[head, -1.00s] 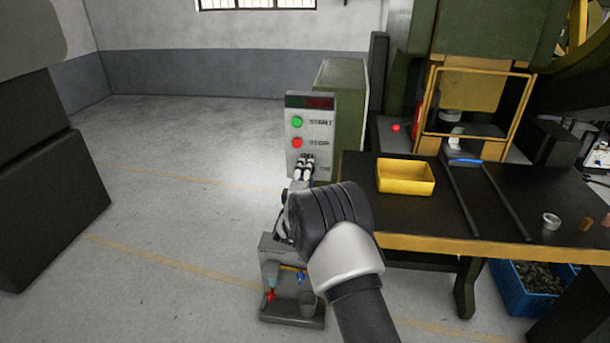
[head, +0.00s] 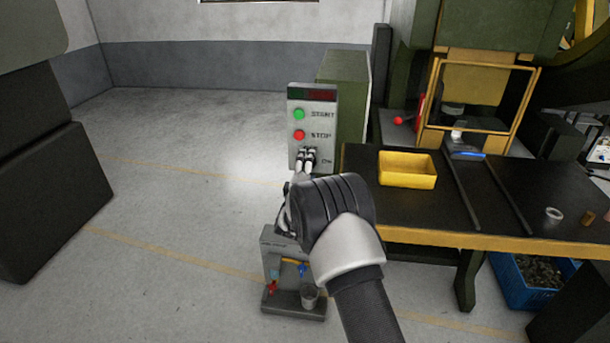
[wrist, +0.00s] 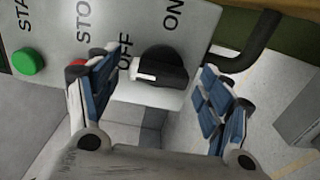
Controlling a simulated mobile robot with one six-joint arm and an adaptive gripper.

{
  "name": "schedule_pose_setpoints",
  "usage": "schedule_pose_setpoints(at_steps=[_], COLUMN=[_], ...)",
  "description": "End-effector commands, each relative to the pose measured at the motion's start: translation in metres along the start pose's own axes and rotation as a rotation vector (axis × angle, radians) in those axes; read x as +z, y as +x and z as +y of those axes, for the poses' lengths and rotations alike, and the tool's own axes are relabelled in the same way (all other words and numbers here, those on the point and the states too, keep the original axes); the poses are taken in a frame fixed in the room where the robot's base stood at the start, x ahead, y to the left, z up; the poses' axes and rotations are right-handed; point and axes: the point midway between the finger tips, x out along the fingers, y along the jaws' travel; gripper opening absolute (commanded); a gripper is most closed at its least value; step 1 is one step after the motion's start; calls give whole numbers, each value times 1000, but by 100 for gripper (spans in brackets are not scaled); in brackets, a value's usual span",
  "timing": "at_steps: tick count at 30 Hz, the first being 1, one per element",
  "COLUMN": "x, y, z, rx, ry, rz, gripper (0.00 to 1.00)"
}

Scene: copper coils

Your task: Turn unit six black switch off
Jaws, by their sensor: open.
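The grey control panel (head: 316,101) stands upright left of the work table. The black switch (wrist: 160,67) sits near its lower end and shows in the wrist view. Its white mark is at the picture-left end, close to the OFF label; the ON label is above the knob in the picture. My gripper (wrist: 160,62) is open, with one finger on each side of the switch and visible gaps to it. In the head view my gripper (head: 307,159) covers the switch. I cannot tell how near the fingertips are to the panel face.
The green START button (head: 299,114) and red STOP button (head: 299,135) are above my gripper. The dark table (head: 470,205) with a yellow tray (head: 407,182) is close on the right. A grey stand (head: 270,250) is below my arm. Open floor lies left.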

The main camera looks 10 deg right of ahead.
Motion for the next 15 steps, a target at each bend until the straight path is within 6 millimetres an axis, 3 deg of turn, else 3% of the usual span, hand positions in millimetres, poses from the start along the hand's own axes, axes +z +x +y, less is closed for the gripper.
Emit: schedule_pose_setpoints(at_steps=[5, 15], x=[-1, -1], y=[-25, -95], z=[0, 0], rx=[-2, -2], ry=[-2, -1], rz=[3, 3], gripper=[72, 72])
